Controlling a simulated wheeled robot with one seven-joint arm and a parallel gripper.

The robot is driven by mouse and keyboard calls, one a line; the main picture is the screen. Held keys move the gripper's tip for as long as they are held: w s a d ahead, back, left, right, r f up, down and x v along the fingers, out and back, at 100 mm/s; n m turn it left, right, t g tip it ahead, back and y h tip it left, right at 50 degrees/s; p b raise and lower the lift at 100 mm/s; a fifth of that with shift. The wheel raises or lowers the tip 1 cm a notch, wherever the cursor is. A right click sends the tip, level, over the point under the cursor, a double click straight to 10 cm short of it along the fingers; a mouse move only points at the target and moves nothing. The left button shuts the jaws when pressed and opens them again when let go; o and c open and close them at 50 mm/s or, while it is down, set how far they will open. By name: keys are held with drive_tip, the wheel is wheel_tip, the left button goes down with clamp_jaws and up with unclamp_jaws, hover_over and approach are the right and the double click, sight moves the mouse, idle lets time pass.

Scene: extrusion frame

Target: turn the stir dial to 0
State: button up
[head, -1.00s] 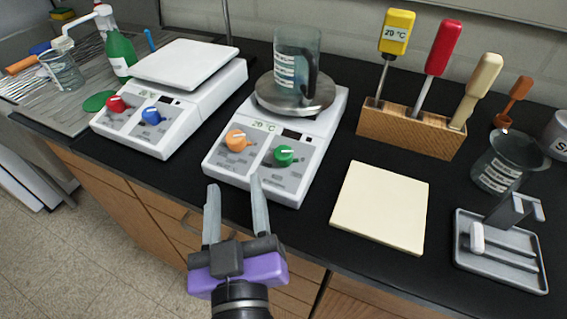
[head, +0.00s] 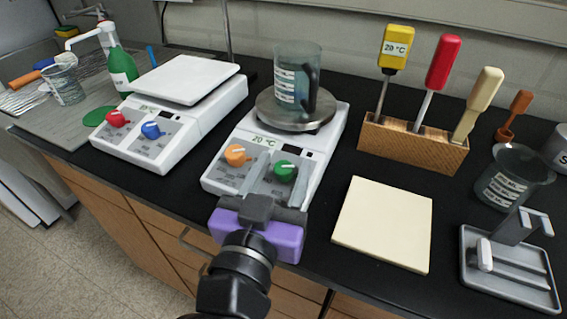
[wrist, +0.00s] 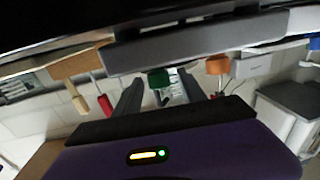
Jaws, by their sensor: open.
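The right hotplate (head: 222,178) is white, with an orange dial (head: 236,155) and a green dial (head: 285,171) on its front panel. The panel print is too small to tell which dial is for stirring. My gripper (head: 281,162) is open and empty in front of this panel. In the head view its fingers are on either side of the green dial. In the wrist view the green dial (wrist: 158,79) shows between the fingers, and the orange dial (wrist: 217,65) is outside them to the right. I cannot tell whether a finger touches the green dial.
A beaker (head: 297,82) stands on the hotplate's round top. A second white device (head: 160,150) with red and blue dials is to the left. A cream pad (head: 383,225), a wooden tool block (head: 415,146) and a grey tray (head: 509,275) lie to the right.

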drive_tip(key=shift+w+d, duration=0.1)
drive_tip(key=shift+w, duration=0.3)
clamp_jaws()
drive_tip(key=shift+d+n+y+p, duration=0.15)
drive_tip(key=shift+n+y+p, duration=0.2)
drive_tip(key=shift+y, duration=0.25)
drive_tip(key=shift+n+y, duration=0.55)
drive_tip(key=shift+y, duration=0.15)
unclamp_jaws()
